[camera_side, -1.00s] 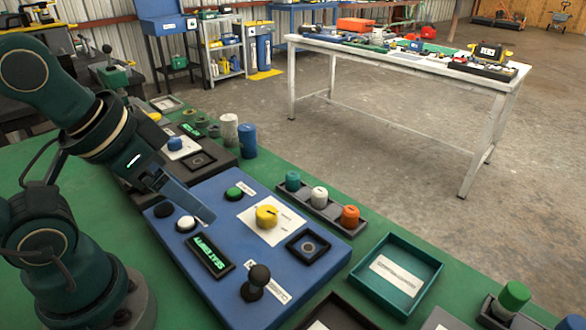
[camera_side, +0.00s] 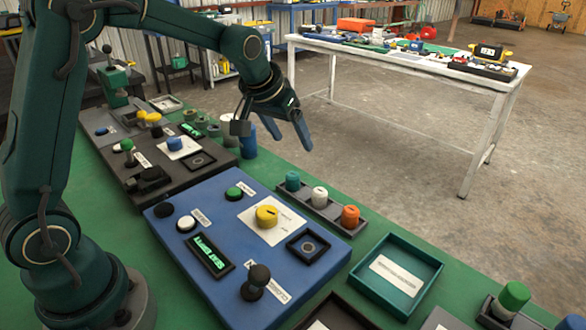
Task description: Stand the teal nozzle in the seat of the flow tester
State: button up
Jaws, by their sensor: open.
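The teal nozzle (camera_side: 292,181) stands upright in the far-left place of a grey rack (camera_side: 333,228), beside a white nozzle (camera_side: 319,196) and an orange one (camera_side: 350,215). The blue panel (camera_side: 205,286), which looks like the flow tester, lies to the rack's left. Its dark square seat (camera_side: 308,246) shows a round ring and nothing standing in it. My gripper (camera_side: 291,140) is open and empty, raised above and behind the teal nozzle, its fingers pointing down and right.
An empty-looking teal tray (camera_side: 421,250) lies right of the rack. A dark panel (camera_side: 190,168) and a blue cylinder (camera_side: 248,143) stand behind.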

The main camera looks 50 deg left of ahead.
aim_at(292, 175)
jog(key=shift+g, duration=0.8)
jog(key=f, duration=0.3)
jog(key=a+f, duration=0.1)
jog(key=f, duration=0.2)
jog(key=shift+w+a+f, duration=0.15)
jog(key=shift+f, duration=0.2)
jog(key=shift+x, duration=2.4)
grip_shut()
